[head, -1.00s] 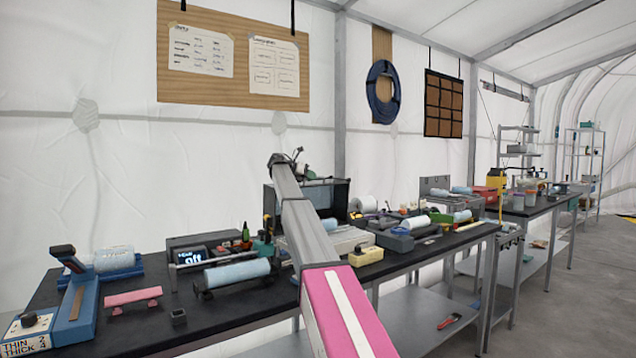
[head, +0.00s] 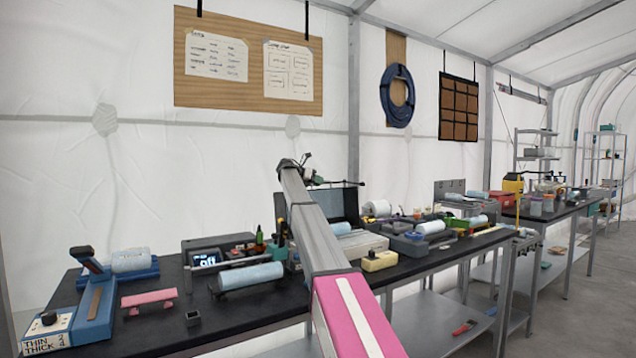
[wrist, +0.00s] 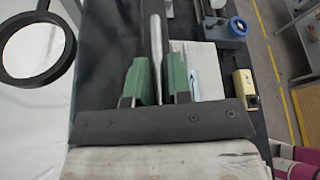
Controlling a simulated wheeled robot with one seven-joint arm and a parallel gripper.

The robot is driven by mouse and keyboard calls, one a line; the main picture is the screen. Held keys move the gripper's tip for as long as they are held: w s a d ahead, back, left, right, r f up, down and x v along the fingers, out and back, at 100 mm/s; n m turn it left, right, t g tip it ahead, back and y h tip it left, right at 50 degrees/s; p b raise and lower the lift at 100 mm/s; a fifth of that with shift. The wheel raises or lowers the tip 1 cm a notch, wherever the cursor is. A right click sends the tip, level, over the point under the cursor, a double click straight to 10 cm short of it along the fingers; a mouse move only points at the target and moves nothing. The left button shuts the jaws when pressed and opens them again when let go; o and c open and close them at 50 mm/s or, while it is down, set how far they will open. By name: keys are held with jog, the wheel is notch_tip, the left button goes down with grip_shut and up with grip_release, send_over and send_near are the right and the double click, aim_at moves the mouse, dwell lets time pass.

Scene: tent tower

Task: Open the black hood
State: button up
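The black hood (head: 338,204) appears to be the dark box at the back of the bench in the head view, partly hidden behind my arm. Its near side looks dark, and I cannot tell how far it is open. In the wrist view my gripper (wrist: 159,70) has two green fingers set apart. A grey metal bar (wrist: 156,35) runs up between them. I cannot tell whether the fingers touch the bar or whether it belongs to the hood. A black surface (wrist: 112,45) lies left of the fingers.
A magnifier ring (wrist: 36,48) stands left of my gripper. A yellow box (head: 379,261) sits on the bench right of my arm. A blue roll (head: 250,276) and a pink bar (head: 149,298) lie to the left. The floor (head: 570,325) at the right is clear.

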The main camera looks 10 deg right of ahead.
dwell(0.3)
jog(key=shift+a+r, duration=0.1)
jog(key=shift+a, duration=0.05)
jog(key=v, duration=1)
jog(key=shift+s+a, duration=0.15)
jog(key=shift+a, duration=0.05)
